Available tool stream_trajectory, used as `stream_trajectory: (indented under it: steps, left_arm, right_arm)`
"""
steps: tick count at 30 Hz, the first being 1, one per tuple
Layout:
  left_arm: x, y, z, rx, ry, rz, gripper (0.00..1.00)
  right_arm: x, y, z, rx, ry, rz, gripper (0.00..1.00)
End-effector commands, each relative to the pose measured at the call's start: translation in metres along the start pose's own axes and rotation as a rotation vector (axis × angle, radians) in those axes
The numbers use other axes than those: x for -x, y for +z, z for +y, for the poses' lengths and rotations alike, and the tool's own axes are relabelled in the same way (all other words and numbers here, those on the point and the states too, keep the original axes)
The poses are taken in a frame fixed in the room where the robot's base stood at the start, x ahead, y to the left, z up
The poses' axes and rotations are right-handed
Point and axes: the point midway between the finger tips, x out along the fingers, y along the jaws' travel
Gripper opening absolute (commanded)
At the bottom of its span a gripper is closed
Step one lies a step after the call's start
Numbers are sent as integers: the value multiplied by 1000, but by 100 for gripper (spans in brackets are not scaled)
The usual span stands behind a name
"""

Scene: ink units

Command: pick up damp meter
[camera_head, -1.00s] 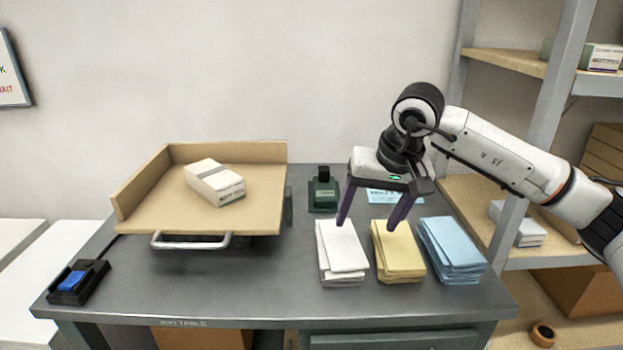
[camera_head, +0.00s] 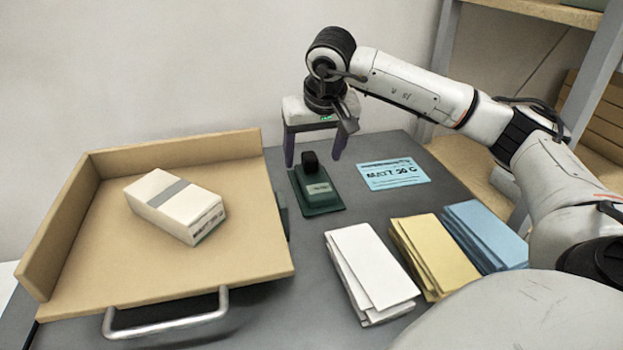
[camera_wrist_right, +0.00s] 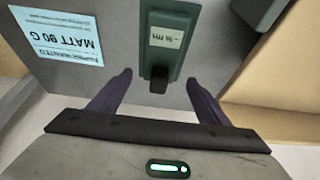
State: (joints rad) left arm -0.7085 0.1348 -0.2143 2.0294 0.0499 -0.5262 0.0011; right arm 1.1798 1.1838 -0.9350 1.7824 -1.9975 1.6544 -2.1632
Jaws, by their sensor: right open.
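The damp meter (camera_head: 318,192) is a dark green block with a small pale display and a black upright knob or handle. It lies on the grey table behind the white paper stack. My right gripper (camera_head: 312,163) is open and empty, its two purple fingers pointing down on either side of the meter's black handle in the head view. In the right wrist view the meter (camera_wrist_right: 170,40) shows upside down, its black handle between and just beyond the open fingers (camera_wrist_right: 160,88). I cannot tell the exact height of the fingertips. My left gripper is not in view.
A wooden tray (camera_head: 75,283) with a metal handle holds a white carton (camera_head: 175,205), close to the meter's left. A blue label card (camera_head: 393,174) lies to its right. White (camera_head: 370,270), yellow (camera_head: 434,254) and blue (camera_head: 486,236) paper stacks stand nearer.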

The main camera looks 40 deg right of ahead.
Motion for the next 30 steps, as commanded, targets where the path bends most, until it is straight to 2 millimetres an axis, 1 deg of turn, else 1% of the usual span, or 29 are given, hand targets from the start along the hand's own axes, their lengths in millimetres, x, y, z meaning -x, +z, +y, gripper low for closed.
stream_trajectory:
  steps: [4,9,12,20,21,23,24,29,30]
  left_arm:
    - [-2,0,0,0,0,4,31]
    - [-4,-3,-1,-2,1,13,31]
    - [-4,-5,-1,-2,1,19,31]
    - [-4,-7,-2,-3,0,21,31]
    - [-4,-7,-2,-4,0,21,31]
    - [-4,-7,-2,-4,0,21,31]
    - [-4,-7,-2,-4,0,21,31]
    - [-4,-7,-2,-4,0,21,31]
    - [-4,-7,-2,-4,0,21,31]
  right_arm:
    - [-15,-1,0,-1,1,-1,70]
    - [-42,-2,1,-1,1,-2,70]
    - [-50,-3,1,-1,1,0,70]
    - [-53,-3,1,0,-1,1,70]
    - [-53,-3,1,0,-1,1,67]
    - [-53,-3,1,0,-1,1,57]
    - [-53,-3,1,0,-1,1,50]
    - [-53,-3,1,0,-1,1,23]
    - [-52,-4,1,-1,-1,2,20]
